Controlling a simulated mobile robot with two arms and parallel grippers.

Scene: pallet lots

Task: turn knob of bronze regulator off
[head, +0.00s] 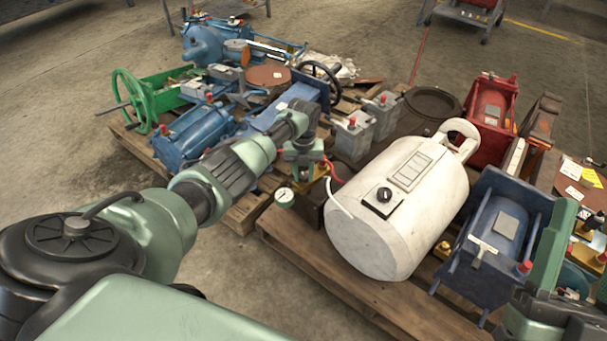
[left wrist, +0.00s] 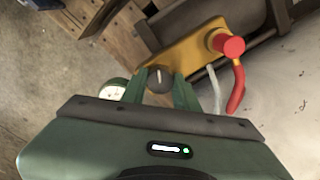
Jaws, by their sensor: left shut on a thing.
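The bronze regulator (left wrist: 190,50) is a yellow-brass body with a red cap (left wrist: 228,45), a round white gauge (left wrist: 113,90) and a dark round knob (left wrist: 159,79). In the head view its brass body (head: 321,171) is partly hidden by my left gripper (head: 304,168). In the left wrist view the green fingers of my left gripper (left wrist: 170,88) are on both sides of the knob, shut on it. The gauge also shows in the head view (head: 284,197). Part of my right arm shows at the lower right; its finger state is unclear.
A large white tank (head: 375,235) lies right beside the regulator on a wooden pallet (head: 330,273). Grey batteries (head: 352,138) stand behind. A blue machine (head: 500,240) and a red one (head: 490,118) are to the right. Bare floor lies in front of the pallet.

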